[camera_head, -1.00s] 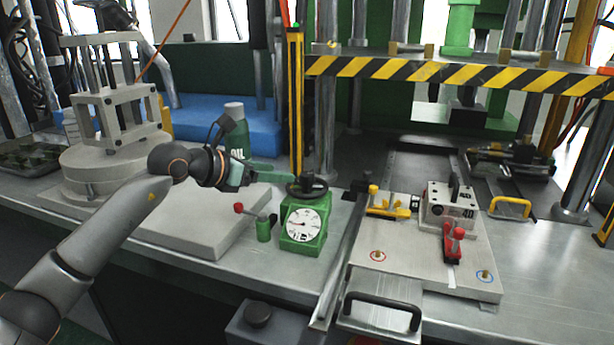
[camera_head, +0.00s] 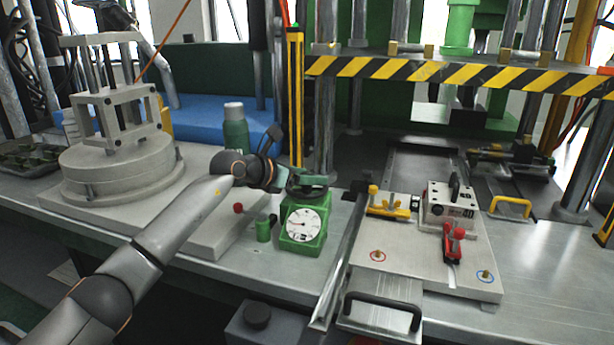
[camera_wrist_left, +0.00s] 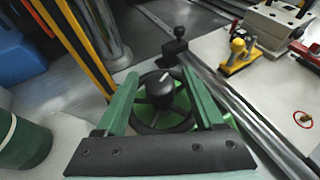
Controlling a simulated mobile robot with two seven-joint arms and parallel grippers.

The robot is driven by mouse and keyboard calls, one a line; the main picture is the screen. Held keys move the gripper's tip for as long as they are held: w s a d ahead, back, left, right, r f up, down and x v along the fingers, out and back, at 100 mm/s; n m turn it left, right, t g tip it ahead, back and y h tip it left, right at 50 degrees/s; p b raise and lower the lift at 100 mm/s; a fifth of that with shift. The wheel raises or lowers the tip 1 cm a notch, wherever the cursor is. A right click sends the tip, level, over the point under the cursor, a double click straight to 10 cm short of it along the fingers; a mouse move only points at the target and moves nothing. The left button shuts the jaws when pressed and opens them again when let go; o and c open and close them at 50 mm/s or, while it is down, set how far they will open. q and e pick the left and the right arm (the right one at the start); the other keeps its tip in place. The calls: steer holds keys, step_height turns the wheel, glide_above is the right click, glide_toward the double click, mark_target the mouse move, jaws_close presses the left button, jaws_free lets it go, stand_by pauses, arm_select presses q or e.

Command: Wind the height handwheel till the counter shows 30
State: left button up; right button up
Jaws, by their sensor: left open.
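A dark spoked handwheel (camera_head: 306,190) sits on top of a green box (camera_head: 304,238) with a round white dial (camera_head: 303,224) on its front. My left gripper (camera_head: 302,182) is at the wheel, its green fingers over it. In the left wrist view the open fingers (camera_wrist_left: 158,78) lie either side of the wheel's black centre knob (camera_wrist_left: 160,90), with gaps to it. The handwheel's rim (camera_wrist_left: 160,128) shows below the knob. I cannot tell whether the fingers touch the wheel. The dial's reading is too small to tell. My right gripper is not in view.
A green bottle (camera_head: 235,127) stands behind my left arm. A fixture plate (camera_head: 410,262) with a yellow clamp (camera_head: 388,204) and a metal block (camera_head: 447,208) lies to the right. A striped post (camera_head: 295,100) rises behind.

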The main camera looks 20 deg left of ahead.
arm_select(q)
steer(key=shift+c, duration=0.2)
jaws_close()
steer(key=shift+m+h, duration=0.3)
steer(key=shift+h, duration=0.1)
steer(key=shift+m+g+h, duration=1.6)
steer(key=shift+m+g, duration=0.1)
steer(key=shift+m, duration=0.2)
steer(key=shift+o, duration=0.2)
jaws_free()
steer(key=shift+s+a, duration=0.1)
